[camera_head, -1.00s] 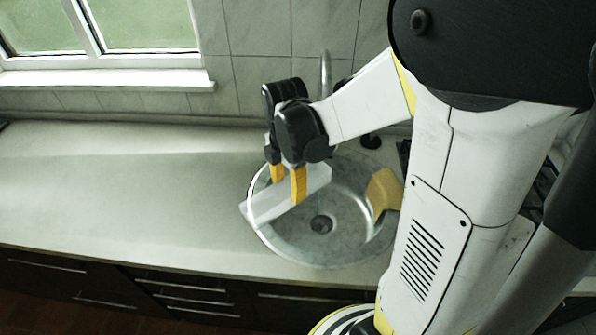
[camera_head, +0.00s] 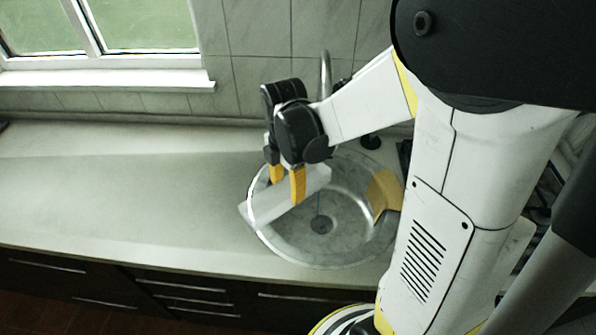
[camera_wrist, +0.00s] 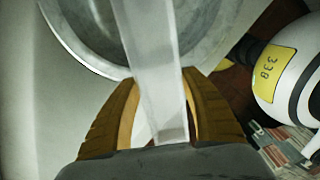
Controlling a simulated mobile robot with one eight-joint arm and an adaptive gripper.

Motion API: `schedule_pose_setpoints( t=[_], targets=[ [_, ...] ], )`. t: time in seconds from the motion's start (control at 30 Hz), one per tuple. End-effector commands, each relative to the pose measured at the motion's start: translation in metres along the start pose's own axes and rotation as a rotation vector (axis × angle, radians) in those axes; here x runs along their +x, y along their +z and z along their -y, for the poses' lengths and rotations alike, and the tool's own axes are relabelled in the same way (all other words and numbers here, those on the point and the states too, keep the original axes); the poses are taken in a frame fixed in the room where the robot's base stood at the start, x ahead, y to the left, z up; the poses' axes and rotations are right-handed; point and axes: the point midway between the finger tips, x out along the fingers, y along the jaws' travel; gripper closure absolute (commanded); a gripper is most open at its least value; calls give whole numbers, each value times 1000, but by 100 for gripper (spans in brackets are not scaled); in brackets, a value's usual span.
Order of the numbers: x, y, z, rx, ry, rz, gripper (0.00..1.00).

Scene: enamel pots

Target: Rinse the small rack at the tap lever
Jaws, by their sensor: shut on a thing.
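My gripper (camera_head: 285,185) is above the left part of the round metal sink (camera_head: 345,250), its yellow fingers pointing down. It is shut on a pale, long, flat-sided thing, which I take to be the small rack (camera_head: 262,207). In the wrist view the rack (camera_wrist: 152,60) runs between the two yellow fingers (camera_wrist: 160,110) and out over the sink bowl.
A yellowish block-like thing (camera_head: 384,192) is at the right side of the sink. The counter (camera_head: 120,195) left of the sink is clear. A tiled wall and a window (camera_head: 105,30) stand behind. Drawers (camera_head: 190,300) are below the counter's front edge.

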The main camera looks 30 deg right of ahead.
Motion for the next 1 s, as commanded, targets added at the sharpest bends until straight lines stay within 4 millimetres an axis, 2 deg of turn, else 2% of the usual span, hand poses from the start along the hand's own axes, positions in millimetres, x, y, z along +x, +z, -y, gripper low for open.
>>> schedule_pose_setpoints(
  t=[0.5, 1.0],
  targets=[
    [-37, -39, 18, -3, 0, 0, 82],
    [-38, -42, 20, 0, 0, 0, 82]
  ],
)
